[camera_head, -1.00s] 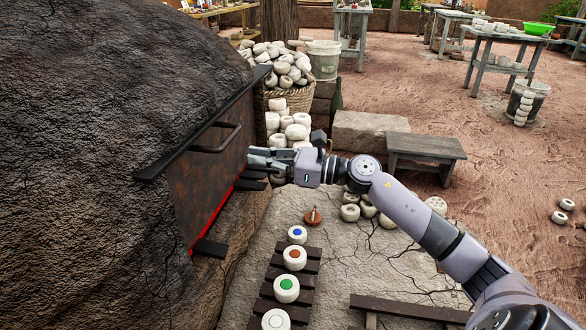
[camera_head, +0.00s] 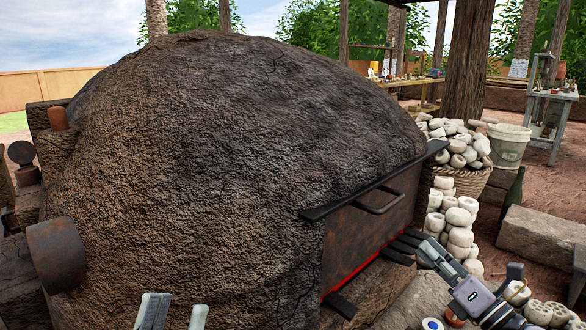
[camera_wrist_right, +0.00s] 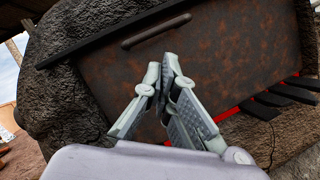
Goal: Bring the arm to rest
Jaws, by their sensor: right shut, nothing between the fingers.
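My right gripper (camera_head: 434,252) is at the lower right of the head view, near the rusty kiln door (camera_head: 362,238). In the right wrist view its fingertips (camera_wrist_right: 166,68) are close together with nothing between them, in front of the door (camera_wrist_right: 215,50). My left gripper (camera_head: 176,308) shows only its two pale fingertips at the bottom of the head view, apart and with nothing visible between them. The rest of the left gripper is out of the picture. The door is down over the kiln mouth, with a red glow along its lower edge.
The big dark mud kiln (camera_head: 220,150) fills the middle of the head view. Dark bars (camera_head: 402,248) stick out below the door. A basket of pale clay pieces (camera_head: 462,180), a stack of them (camera_head: 460,225) and a bucket (camera_head: 509,145) stand to the right.

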